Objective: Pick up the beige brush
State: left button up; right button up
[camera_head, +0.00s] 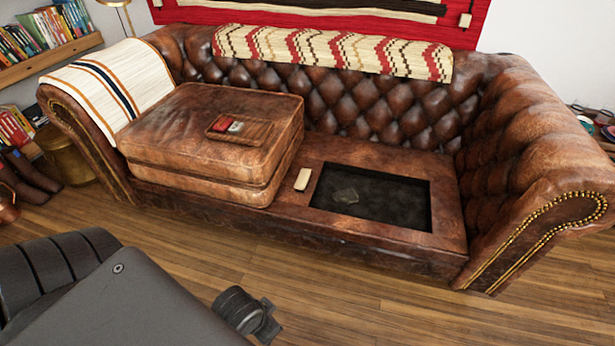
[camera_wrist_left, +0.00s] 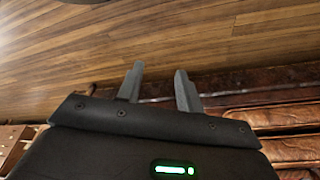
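A small beige block, which looks like the beige brush (camera_head: 302,179), lies on the brown leather sofa seat (camera_head: 330,153), between the stacked cushions and a dark rectangular opening. My left arm comes in at the lower left of the head view, in front of the sofa and well apart from the brush. Its fingers cannot be made out there. In the left wrist view my left gripper (camera_wrist_left: 160,72) has its two fingers apart with nothing between them. The brush cannot be made out in that view. My right gripper is not in view.
Two leather cushions (camera_head: 205,145) are stacked on the left, with a small wooden tray (camera_head: 254,133) on top. The wooden floor (camera_head: 350,300) in front is clear.

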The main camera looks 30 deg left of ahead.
aim_at(301, 183)
jog(key=i, duration=1.05)
